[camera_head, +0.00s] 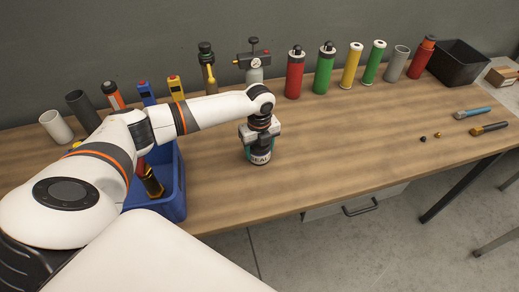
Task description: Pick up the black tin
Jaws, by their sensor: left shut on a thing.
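A small dark tin (259,157) with a white band lettered "SEAL" and some teal at its sides is near the middle of the wooden table (330,150). My left gripper (260,143) points down from above and is shut on this tin, its fingers on either side. The gripper hides the tin's upper part. The tin looks upright; I cannot tell whether its base touches the table. My right gripper is not in view.
A blue crate (174,200) with items inside stands left of the tin. Several bottles and cylinders, including a red one (294,75), line the back. A black bin (460,62) is back right. Brushes (489,128) lie at right. The table between is clear.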

